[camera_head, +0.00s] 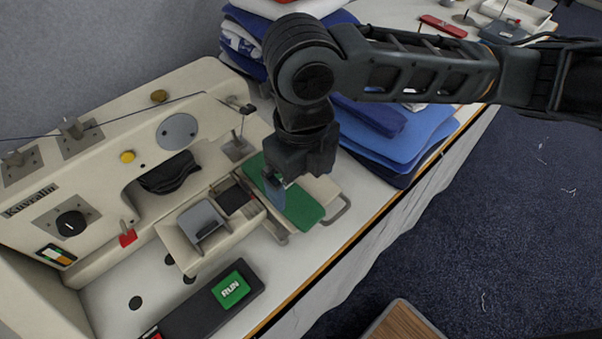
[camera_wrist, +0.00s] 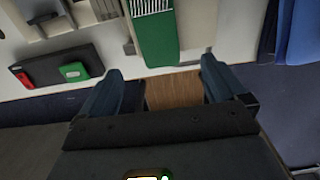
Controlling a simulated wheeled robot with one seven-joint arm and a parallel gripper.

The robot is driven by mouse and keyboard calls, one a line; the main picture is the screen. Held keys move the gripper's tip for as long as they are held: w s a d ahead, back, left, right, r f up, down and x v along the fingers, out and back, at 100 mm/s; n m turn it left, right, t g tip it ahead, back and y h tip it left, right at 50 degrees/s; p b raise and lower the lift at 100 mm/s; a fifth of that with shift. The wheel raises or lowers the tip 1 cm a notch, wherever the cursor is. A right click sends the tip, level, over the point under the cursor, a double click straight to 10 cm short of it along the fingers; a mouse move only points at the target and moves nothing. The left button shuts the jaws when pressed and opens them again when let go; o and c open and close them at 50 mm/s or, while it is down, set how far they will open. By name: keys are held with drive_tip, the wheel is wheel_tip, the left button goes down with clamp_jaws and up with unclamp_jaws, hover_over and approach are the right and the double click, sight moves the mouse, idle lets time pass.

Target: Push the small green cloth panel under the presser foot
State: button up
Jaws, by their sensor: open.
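The small green cloth panel (camera_head: 304,208) lies flat on the sewing machine's work plate, with its near end toward the table's front edge. In the wrist view the green panel (camera_wrist: 157,42) stretches upward from between my fingers' line, with a pale slotted piece over its far part. My gripper (camera_head: 274,190) is open and points down over the panel, hiding part of it. In the wrist view my gripper (camera_wrist: 166,78) shows two spread blue fingers with nothing between them. I cannot tell whether the fingers touch the panel. The presser foot is not clearly made out.
The cream sewing machine (camera_head: 110,165) fills the left. A black control box with a green RUN button (camera_head: 231,289) lies at the front. Stacks of folded blue cloth (camera_head: 400,140) stand right of my gripper. A wooden-topped thing (camera_head: 402,322) is below the table edge.

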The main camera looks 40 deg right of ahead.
sight(300, 206)
drive_tip(key=shift+f+p, duration=0.3)
drive_tip(key=shift+f, duration=3.6)
drive_tip(key=shift+c, duration=0.4)
drive_tip(key=shift+w+a, duration=0.1)
drive_tip(key=c, duration=1.1)
